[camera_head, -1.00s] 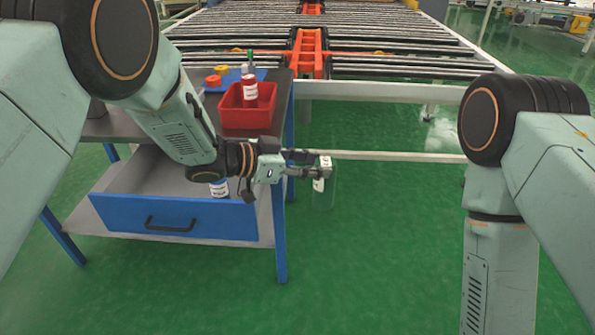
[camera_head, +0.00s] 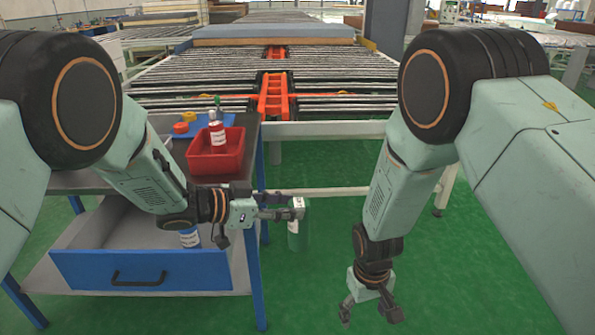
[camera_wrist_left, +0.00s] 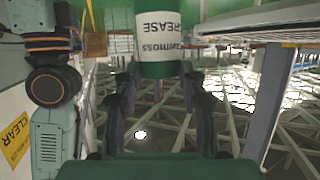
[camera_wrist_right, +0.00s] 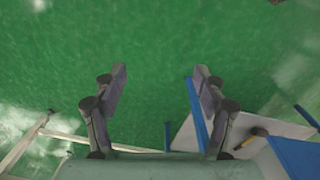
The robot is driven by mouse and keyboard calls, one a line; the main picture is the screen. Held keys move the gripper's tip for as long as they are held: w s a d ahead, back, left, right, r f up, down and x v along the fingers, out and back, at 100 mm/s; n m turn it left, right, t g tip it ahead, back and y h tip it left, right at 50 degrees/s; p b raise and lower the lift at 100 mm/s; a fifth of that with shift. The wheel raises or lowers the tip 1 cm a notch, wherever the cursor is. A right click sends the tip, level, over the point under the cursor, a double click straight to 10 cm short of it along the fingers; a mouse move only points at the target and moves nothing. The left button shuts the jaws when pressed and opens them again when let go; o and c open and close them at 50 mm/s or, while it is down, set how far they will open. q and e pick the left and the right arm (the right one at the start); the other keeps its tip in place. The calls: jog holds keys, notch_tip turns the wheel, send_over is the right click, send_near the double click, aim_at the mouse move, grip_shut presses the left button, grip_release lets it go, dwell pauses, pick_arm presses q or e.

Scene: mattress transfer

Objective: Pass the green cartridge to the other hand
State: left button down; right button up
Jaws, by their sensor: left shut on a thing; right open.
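The green cartridge (camera_head: 298,238) has a white label and hangs upright over the green floor, right of the workbench, in the head view. My left gripper (camera_head: 290,213) is shut on its upper part. In the left wrist view the cartridge (camera_wrist_left: 160,45) sits between the fingertips, its label reading GREASE. My right gripper (camera_head: 372,312) is open and empty, pointing down, lower and to the right of the cartridge. In the right wrist view its open fingers (camera_wrist_right: 160,80) have only floor between them.
A roller conveyor (camera_head: 330,90) stands behind. The floor between my grippers is clear.

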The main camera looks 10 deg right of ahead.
jog(key=w+a+r, duration=0.3)
jog(key=w+r, duration=0.6)
jog(key=r, duration=0.1)
notch_tip(320, 180, up, 17)
jog(key=n, duration=0.2)
send_over(297, 203)
jog(key=shift+d, duration=0.15)
jog(key=shift+f, duration=0.55)
notch_tip(297, 203, down, 11)
jog(key=shift+r, duration=0.1)
